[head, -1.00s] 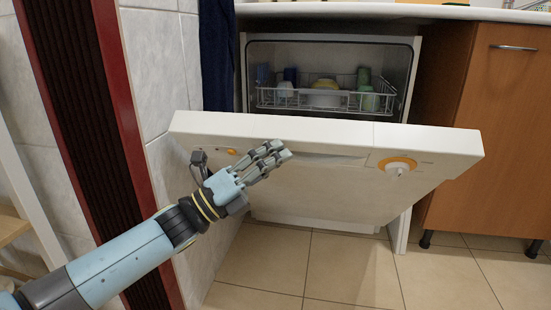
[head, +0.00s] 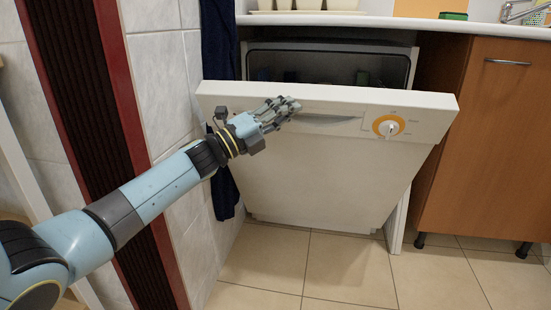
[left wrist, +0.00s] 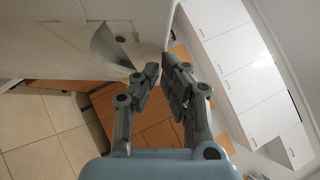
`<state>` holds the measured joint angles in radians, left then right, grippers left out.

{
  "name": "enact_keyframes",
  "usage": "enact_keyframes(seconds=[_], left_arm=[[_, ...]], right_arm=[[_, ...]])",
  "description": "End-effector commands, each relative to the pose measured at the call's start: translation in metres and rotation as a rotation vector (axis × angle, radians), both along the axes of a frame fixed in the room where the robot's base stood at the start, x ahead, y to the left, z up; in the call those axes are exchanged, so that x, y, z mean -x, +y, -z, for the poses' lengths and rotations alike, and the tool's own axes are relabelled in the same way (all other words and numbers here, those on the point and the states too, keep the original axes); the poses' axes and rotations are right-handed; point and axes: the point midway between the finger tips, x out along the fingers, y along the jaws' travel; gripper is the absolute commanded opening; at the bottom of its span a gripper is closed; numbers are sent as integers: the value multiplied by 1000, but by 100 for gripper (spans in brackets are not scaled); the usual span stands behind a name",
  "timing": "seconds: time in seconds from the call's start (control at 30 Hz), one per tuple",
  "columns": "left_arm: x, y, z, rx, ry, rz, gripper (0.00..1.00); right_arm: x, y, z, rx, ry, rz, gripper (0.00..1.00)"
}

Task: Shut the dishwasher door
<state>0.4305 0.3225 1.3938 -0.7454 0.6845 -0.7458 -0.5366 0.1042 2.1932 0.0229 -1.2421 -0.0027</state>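The dishwasher door (head: 310,170) is a white panel with a dial and a handle recess, and it stands partly open, its top edge tilted out from the dishwasher (head: 330,50). My left gripper (head: 288,108) is at the upper left of the door's front face, by the handle recess, and looks in contact with it or very near. My right gripper is not in view.
A wooden cabinet (head: 480,140) stands to the right of the dishwasher under a white worktop (head: 400,22). A dark blue towel (head: 220,60) hangs at the left by the tiled wall (head: 160,70). The beige floor (head: 340,270) in front is clear.

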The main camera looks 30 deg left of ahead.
Motion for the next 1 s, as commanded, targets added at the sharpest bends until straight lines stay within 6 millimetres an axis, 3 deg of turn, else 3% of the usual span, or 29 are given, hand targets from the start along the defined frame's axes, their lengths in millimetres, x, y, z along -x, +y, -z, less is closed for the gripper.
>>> enact_keyframes(seconds=[0.03,0.2,0.53,0.7,1.0], left_arm=[[-14,5,-17,5,11,-6,0],[-57,17,-40,25,85,-7,0],[-134,40,-67,64,218,-7,0],[-150,44,-74,75,252,-7,0],[-152,45,-76,75,255,-5,0]], right_arm=[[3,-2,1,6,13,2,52],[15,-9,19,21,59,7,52],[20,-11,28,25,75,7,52],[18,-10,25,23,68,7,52],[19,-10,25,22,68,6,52]])
